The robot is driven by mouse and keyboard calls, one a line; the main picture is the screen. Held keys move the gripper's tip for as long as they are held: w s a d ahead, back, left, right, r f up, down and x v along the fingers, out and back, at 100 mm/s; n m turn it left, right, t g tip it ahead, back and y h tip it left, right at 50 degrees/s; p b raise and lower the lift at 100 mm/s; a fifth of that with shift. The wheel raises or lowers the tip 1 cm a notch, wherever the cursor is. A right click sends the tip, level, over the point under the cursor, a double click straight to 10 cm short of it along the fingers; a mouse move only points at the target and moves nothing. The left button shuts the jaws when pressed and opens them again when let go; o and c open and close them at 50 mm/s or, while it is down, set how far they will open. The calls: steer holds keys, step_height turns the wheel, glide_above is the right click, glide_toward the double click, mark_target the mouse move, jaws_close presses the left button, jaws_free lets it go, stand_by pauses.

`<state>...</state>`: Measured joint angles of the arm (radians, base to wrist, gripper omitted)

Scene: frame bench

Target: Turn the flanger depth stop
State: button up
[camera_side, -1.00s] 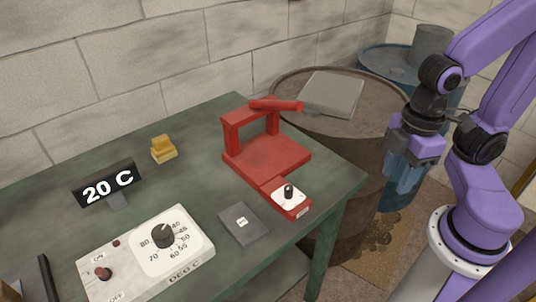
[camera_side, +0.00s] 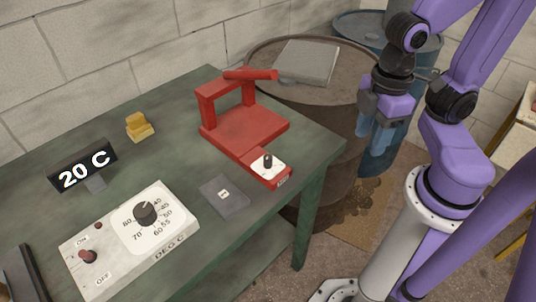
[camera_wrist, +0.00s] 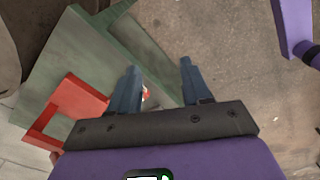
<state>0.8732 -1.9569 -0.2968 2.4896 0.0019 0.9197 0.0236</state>
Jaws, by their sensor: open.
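The red flanger (camera_side: 246,127) stands at the right end of the green table. Its small black knob (camera_side: 268,160), which appears to be the depth stop, sits on a white plate at the near end of its red base. My gripper (camera_side: 374,150) is open and empty, off the table's right edge, to the right of the knob. In the wrist view my gripper (camera_wrist: 159,66) points downward with its fingers spread. The red frame (camera_wrist: 72,105) shows at left there. The left finger partly hides the white plate, and the knob cannot be made out.
The green table (camera_side: 180,160) also bears a dial box (camera_side: 130,240), a "20 C" display (camera_side: 84,166), yellow blocks (camera_side: 139,127) and a dark grey plate (camera_side: 223,196). A rusty drum (camera_side: 350,70) with a grey slab (camera_side: 306,62) stands behind. Free space lies between table and arm.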

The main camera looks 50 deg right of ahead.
mark_target(268, 156)
steer(key=w+a+r+m, duration=0.2)
steer(key=w+a+m, duration=0.2)
steer(key=w+m, duration=0.5)
steer(key=w+a+r+m, duration=0.2)
steer(key=w+a+m, duration=0.35)
steer(key=w, duration=0.45)
steer(key=shift+m, duration=0.35)
steer(key=f, duration=1.7)
steer(key=shift+d, duration=0.3)
steer(key=shift+r, duration=0.1)
steer(key=shift+c, duration=0.3)
jaws_close()
